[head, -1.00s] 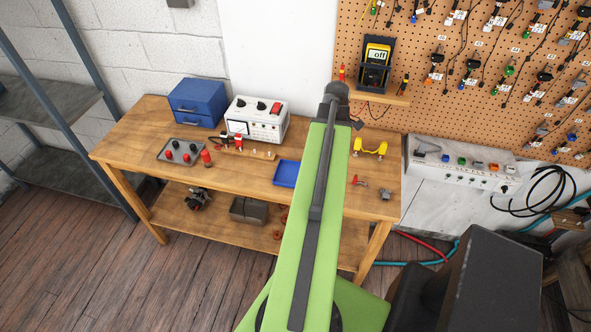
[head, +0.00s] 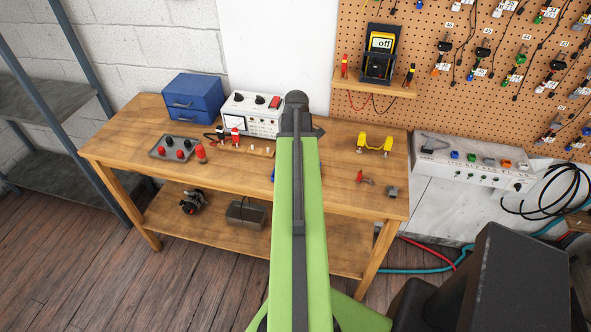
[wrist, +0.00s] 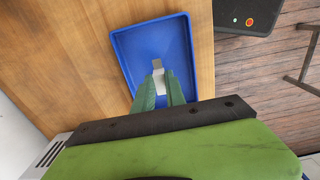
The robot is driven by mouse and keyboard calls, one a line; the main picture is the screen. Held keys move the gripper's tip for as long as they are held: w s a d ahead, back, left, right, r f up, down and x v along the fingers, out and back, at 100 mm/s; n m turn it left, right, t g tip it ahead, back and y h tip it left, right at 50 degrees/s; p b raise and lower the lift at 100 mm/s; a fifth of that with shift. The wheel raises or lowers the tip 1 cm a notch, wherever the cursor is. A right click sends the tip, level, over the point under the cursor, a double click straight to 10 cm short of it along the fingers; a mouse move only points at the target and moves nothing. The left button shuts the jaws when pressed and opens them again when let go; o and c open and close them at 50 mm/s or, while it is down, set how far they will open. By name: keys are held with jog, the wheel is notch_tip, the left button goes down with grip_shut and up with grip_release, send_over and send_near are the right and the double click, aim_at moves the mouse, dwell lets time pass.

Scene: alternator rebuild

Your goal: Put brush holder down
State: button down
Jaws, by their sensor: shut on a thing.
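In the wrist view my gripper (wrist: 161,88) has green fingers closed on a small grey metal piece, which looks like the brush holder (wrist: 158,67). The piece sticks out past the fingertips and shows over the floor of a blue tray (wrist: 124,50). I cannot tell whether it touches the tray. The tray lies on the wooden bench (head: 130,150). In the head view my own green arm covers the gripper, the held piece and nearly all of the tray.
A yellow part (head: 374,146), a red part (head: 364,178) and a grey part (head: 392,191) lie right of my arm.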

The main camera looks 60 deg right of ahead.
notch_tip(320, 180, down, 2)
jog(key=shift+b, duration=0.35)
jog(key=shift+r, duration=0.25)
jog(key=shift+f, duration=0.2)
jog(key=c, duration=1.4)
grip_release()
jog(key=shift+o, duration=0.2)
jog(key=shift+r, duration=0.1)
notch_tip(320, 180, up, 12)
jog(key=p, duration=1.2)
jog(key=shift+p, duration=0.3)
jog(key=shift+r, duration=0.1)
